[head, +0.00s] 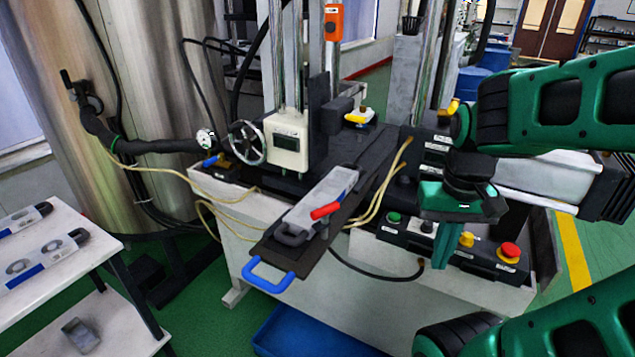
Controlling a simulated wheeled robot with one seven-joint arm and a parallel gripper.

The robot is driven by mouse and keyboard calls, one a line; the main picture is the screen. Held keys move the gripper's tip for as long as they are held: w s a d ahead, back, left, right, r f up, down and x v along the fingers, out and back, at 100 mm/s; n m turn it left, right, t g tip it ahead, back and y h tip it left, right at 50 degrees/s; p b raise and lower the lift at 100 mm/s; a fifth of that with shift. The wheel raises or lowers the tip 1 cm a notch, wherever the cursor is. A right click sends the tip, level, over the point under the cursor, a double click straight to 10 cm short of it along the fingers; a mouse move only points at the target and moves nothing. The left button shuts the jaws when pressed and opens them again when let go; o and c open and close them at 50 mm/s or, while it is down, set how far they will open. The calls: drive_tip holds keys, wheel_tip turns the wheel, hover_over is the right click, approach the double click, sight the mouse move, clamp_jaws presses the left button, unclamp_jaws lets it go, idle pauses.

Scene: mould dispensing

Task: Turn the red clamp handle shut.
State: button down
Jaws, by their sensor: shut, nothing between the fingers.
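The red clamp handle (326,211) sits at the near right side of the grey mould (315,199), by its dark front end. It points out to the lower left of a bare-metal and blue lever. My gripper (438,262) is to the right of the handle, clearly apart from it, with its fingers pointing down in front of the button panel. The fingers are together and empty. The dark slide plate (290,252) under the mould ends in a blue pull handle (269,280).
The button panel with a red stop button (509,252) and yellow button (466,239) lies below my gripper. Tan hoses (377,197) run between handle and gripper. A white table (88,243) with moulds is at left.

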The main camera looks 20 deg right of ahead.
drive_tip(key=w+a+r+n+g, duration=0.1)
drive_tip(key=w+a+r+n, duration=0.1)
drive_tip(key=w+r, duration=0.45)
drive_tip(key=w+a+r+n, duration=0.25)
drive_tip(key=w+r, duration=0.25)
drive_tip(key=w, duration=0.3)
drive_tip(key=w+a+r+n, duration=0.2)
drive_tip(key=w+a+r, duration=0.1)
drive_tip(key=w+a, duration=0.2)
drive_tip(key=w+a+r+n+g, duration=0.1)
drive_tip(key=w+a+r+n, duration=0.1)
drive_tip(key=w+a, duration=0.4)
drive_tip(key=shift+a+r+h, duration=0.3)
drive_tip(key=shift+a+r, duration=0.2)
drive_tip(key=shift+r, duration=0.3)
drive_tip(key=shift+f, duration=0.1)
